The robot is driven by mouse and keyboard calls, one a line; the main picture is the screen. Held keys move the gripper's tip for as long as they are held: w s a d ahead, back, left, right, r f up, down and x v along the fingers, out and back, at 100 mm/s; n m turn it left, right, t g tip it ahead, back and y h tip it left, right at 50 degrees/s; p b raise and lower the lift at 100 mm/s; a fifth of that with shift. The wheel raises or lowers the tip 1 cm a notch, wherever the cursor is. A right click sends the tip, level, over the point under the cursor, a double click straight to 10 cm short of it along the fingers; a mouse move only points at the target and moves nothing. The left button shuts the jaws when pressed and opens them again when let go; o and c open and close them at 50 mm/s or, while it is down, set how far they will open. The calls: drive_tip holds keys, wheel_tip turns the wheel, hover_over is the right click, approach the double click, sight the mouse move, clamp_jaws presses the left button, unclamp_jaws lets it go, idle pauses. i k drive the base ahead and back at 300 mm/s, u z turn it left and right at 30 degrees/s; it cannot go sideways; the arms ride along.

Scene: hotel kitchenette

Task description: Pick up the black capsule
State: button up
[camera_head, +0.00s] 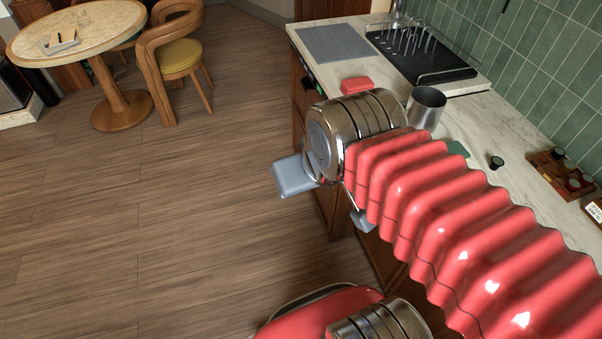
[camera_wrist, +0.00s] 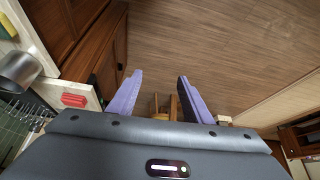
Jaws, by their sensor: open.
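A small black capsule (camera_head: 496,162) sits on the marble counter, in the head view right of the metal cup and short of the wooden capsule holder. My gripper (camera_head: 328,199) is in front of the counter, over the floor, well left of the capsule. Its two jaws are apart with nothing between them; they also show in the wrist view (camera_wrist: 160,80), facing the wood floor. I cannot see the black capsule in the wrist view.
The counter (camera_head: 459,122) holds a metal cup (camera_head: 427,105), a red sponge-like block (camera_head: 356,85), a black dish rack (camera_head: 420,58) and a wooden holder (camera_head: 547,171) with several capsules. A round table (camera_head: 85,22) and chair (camera_head: 180,58) stand across open floor.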

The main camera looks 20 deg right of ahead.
sight(497, 162)
drive_tip(key=z, duration=0.4)
drive_tip(key=k, duration=0.85)
drive_tip(key=z, duration=1.25)
